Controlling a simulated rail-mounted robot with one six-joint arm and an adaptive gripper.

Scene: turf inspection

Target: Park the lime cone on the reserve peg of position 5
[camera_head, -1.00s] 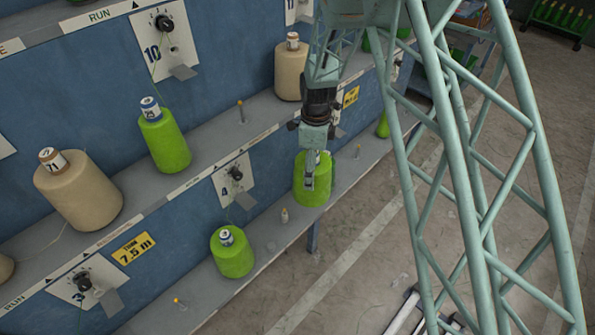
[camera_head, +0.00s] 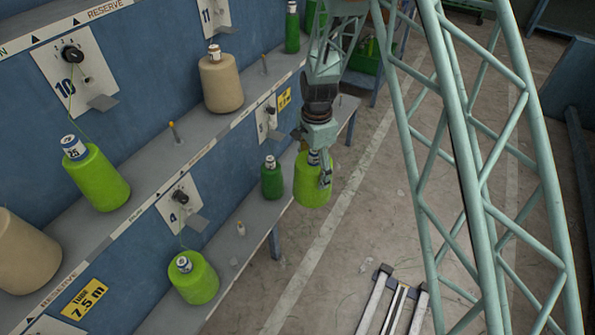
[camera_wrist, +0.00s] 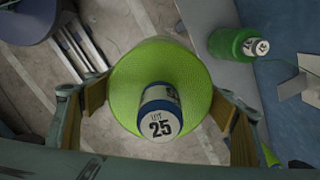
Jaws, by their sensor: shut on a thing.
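My gripper (camera_head: 318,172) is shut on a lime cone (camera_head: 313,192). In the wrist view the lime cone (camera_wrist: 150,65) sits between the two fingers, with its tube end marked 25 facing the camera. The cone hangs near the front edge of the lower shelf, with floor showing beside it. A dark green cone (camera_head: 271,182) stands on that shelf just to its left, and shows at upper right in the wrist view (camera_wrist: 232,44). A position plate (camera_head: 265,120) is behind them, its number unreadable. I see no free peg beside it; my arm hides part of that shelf.
A lime cone (camera_head: 195,281) stands on the lower shelf by plate 4 (camera_head: 182,202), with a small pale peg (camera_head: 241,229) beside it. The upper shelf holds another lime cone (camera_head: 97,182), beige cones (camera_head: 221,86) and bare pegs (camera_head: 174,131). Open floor (camera_head: 375,215) lies right of the shelf.

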